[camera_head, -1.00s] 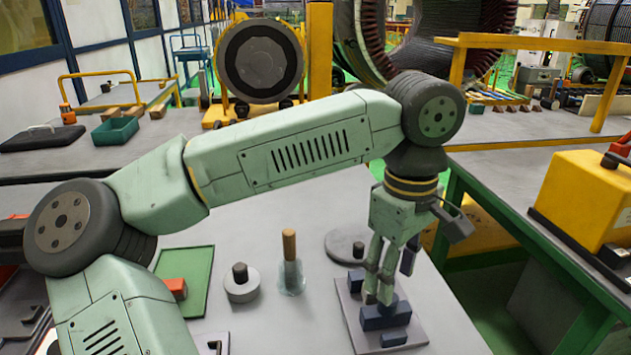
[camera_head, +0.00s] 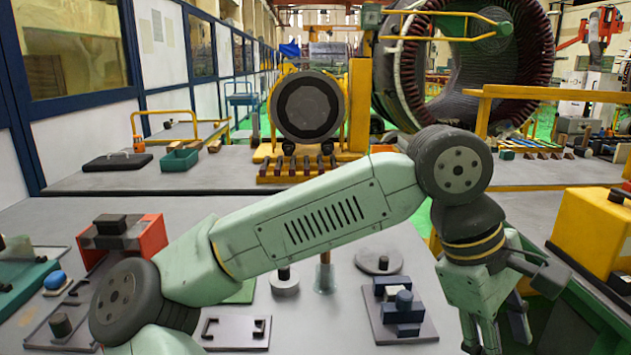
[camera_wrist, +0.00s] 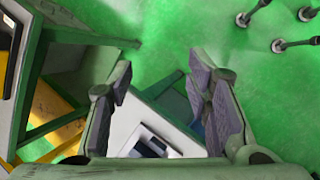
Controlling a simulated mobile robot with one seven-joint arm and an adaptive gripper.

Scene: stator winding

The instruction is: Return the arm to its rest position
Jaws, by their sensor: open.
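My gripper (camera_head: 494,335) hangs at the lower right in the head view, to the right of the grey plate (camera_head: 420,332) with the dark blue blocks (camera_head: 404,308). Its fingers point down and its tips are near the bottom edge of the picture. In the wrist view my gripper (camera_wrist: 160,80) has its two fingers spread apart with nothing between them. The green floor and a corner of the grey table show beyond the fingers.
A yellow box (camera_head: 590,230) stands at the right. A round grey disc (camera_head: 379,262), a ring with a peg (camera_head: 284,285) and a wooden-handled tool (camera_head: 325,275) stand on the table. Green floor (camera_wrist: 170,25) lies past the table edge.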

